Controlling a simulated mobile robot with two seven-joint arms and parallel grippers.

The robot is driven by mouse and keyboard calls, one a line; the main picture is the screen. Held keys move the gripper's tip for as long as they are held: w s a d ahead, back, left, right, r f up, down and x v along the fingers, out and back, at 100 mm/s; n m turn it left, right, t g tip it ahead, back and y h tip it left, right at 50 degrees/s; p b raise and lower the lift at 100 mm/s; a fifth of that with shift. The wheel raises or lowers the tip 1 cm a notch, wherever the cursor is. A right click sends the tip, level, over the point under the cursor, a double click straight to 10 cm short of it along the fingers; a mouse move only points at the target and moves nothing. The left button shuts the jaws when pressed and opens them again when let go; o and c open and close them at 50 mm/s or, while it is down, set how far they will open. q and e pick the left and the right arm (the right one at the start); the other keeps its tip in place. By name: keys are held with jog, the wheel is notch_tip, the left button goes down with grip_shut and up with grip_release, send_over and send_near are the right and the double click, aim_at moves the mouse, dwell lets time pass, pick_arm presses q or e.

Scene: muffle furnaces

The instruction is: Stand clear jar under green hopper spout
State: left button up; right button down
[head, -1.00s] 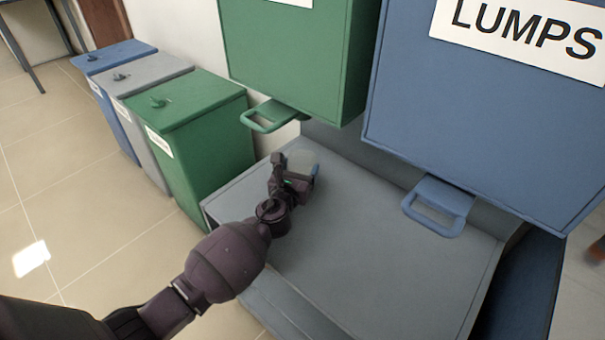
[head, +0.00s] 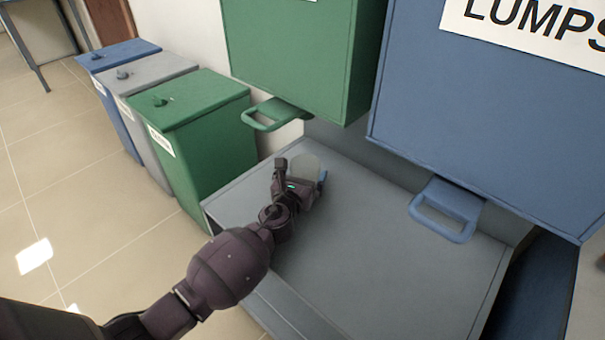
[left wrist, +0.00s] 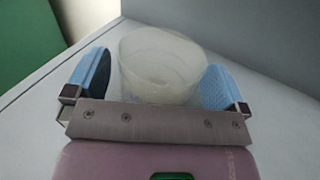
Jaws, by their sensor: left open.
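The clear jar (head: 305,167) is a pale, see-through cylinder. It appears upright on the grey bench top (head: 370,240), near its back left part. The green hopper (head: 290,50) hangs above, with its spout and loop handle (head: 270,115) up and left of the jar in the head view. My left gripper (head: 302,178) is open around the jar. In the left wrist view the jar (left wrist: 160,65) stands between the blue finger pads of that gripper (left wrist: 155,85). A gap shows at the left pad; contact at the right pad is unclear. My right gripper is out of view.
A blue hopper (head: 480,110) marked LUMPS hangs at the right, with a blue loop handle (head: 447,210) low over the bench. Green (head: 195,130), grey (head: 150,75) and blue (head: 118,55) bins stand on the floor at left. The bench's middle and front are clear.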

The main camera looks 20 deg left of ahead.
pick_arm(q)
jog(key=shift+r, duration=0.35)
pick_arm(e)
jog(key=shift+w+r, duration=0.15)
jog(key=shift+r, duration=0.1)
pick_arm(q)
jog(key=s+p, duration=0.1)
jog(key=s, duration=0.4)
jog(key=s+p, duration=0.1)
jog(key=s, duration=0.4)
jog(key=shift+s+d+f, duration=0.1)
jog(key=shift+s+d, duration=0.1)
jog(key=shift+s, duration=0.65)
jog(key=shift+s+d, duration=0.1)
jog(key=shift+s, duration=0.05)
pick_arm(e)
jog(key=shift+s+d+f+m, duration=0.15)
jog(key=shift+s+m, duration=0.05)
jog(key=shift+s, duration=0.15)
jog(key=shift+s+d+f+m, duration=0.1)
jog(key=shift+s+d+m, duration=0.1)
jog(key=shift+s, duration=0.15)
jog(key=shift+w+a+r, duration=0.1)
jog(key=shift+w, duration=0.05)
